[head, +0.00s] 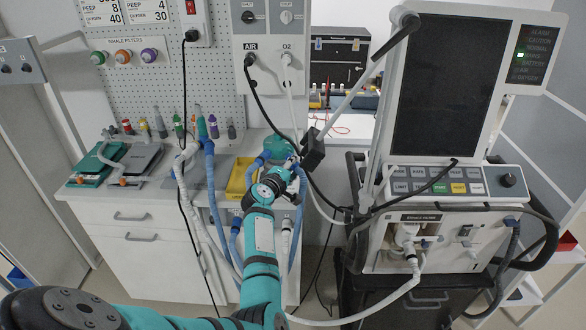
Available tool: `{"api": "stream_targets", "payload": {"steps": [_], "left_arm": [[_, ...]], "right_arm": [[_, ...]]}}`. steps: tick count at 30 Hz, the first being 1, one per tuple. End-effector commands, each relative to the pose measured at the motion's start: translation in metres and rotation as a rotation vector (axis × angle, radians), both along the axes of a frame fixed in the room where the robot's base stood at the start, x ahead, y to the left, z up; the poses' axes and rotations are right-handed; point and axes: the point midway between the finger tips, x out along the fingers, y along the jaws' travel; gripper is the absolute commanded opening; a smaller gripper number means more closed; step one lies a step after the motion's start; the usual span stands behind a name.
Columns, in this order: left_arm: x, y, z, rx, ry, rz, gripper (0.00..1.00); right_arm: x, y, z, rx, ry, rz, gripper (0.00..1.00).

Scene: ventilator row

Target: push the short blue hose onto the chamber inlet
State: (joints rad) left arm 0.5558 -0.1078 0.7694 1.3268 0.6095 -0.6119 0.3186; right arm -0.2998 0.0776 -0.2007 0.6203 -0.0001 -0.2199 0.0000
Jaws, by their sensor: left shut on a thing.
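My left gripper (291,164) is at the end of the teal arm, in front of a teal unit (277,147) at the back of the counter. It is shut on a blue hose (301,184), which shows just right of the fingers and hangs down; I take it for the short one. The fingertips are small and partly covered by my own wrist. Another blue piece (258,160) shows left of the teal unit. The chamber and its inlet are hidden behind my gripper and wrist, so I cannot tell whether the hose touches the inlet. My right gripper is out of view.
A black hinge block (313,150) on a support arm hangs close right of my gripper. The ventilator (445,190) stands at the right. A yellow tray (240,177) lies left of my wrist. Blue and white hoses (213,190) and black cables hang over the counter's front.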

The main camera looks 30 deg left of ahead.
Motion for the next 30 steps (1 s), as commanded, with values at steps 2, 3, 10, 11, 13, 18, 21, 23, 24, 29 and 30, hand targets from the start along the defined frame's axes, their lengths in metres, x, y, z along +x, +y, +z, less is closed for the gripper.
{"api": "stream_targets", "payload": {"steps": [2, 3, 10, 11, 13, 18, 21, 23, 24, 29, 30], "left_arm": [[0.001, 0.002, 0.000, 0.001, -0.001, 0.000, 0.00], [0.002, 0.002, 0.000, 0.001, -0.001, 0.001, 0.00], [0.004, 0.007, 0.001, 0.001, -0.002, 0.000, 0.00], [0.005, 0.007, 0.001, 0.001, -0.002, 0.000, 0.00], [0.006, 0.008, 0.001, 0.001, -0.002, 0.000, 0.00], [0.007, 0.011, 0.000, 0.001, -0.001, 0.000, 0.00], [0.008, 0.012, 0.000, 0.002, -0.001, 0.000, 0.00], [0.009, 0.014, 0.001, 0.002, -0.001, 0.000, 0.00], [0.009, 0.014, 0.001, 0.002, -0.001, 0.000, 0.00], [0.010, 0.015, 0.001, 0.002, -0.001, 0.000, 0.00], [0.010, 0.015, 0.001, 0.001, -0.001, 0.001, 0.00]], "right_arm": [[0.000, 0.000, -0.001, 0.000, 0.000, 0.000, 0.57], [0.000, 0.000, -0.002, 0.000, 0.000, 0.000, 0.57], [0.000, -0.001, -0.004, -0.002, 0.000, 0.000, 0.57], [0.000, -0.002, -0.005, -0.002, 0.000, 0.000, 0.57], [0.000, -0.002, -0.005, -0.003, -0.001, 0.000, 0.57], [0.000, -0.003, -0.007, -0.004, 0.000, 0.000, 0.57], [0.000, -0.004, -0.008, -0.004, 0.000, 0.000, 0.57], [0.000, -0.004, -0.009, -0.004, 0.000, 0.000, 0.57], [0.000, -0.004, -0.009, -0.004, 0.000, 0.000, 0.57], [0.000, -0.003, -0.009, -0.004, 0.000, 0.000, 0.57], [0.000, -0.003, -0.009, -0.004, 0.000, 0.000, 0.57]]}}
